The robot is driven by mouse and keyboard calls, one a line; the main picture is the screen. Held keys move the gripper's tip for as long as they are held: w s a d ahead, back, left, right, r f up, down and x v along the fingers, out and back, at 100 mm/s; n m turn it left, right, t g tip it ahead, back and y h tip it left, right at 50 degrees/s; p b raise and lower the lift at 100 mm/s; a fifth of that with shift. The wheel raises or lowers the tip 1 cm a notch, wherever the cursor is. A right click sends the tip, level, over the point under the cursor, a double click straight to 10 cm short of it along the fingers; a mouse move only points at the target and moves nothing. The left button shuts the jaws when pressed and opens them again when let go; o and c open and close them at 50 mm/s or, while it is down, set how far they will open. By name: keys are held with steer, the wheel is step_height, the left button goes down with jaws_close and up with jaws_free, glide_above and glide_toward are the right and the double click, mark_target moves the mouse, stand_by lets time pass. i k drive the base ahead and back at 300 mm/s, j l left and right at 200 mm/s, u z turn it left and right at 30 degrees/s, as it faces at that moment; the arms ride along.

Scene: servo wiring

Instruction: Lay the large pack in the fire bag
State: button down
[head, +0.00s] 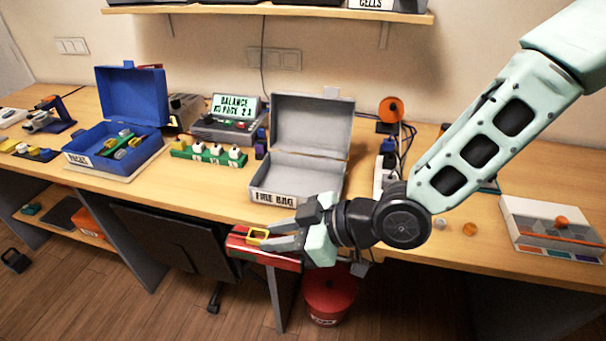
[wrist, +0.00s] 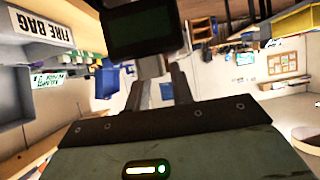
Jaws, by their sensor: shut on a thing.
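The fire bag is a grey open box (head: 312,170) with its lid raised and a "FIRE BAG" label on its front; inside it I see only bare grey. My gripper (head: 262,238) is in front of the bag, by the table's front edge, shut on the large pack. The pack (head: 275,258) looks red with a yellow part at the fingers. In the wrist view a dark block (wrist: 145,30) shows beyond my fingers (wrist: 165,88). The pack's far side is hidden.
A blue open case (head: 112,150) with packs stands to the left. A green board (head: 208,153) and a charger (head: 225,125) are left of the bag. An orange spool (head: 390,109) and cables are right. A red bin (head: 330,293) stands on the floor below.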

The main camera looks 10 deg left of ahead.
mark_target(298, 187)
steer(key=i, duration=1)
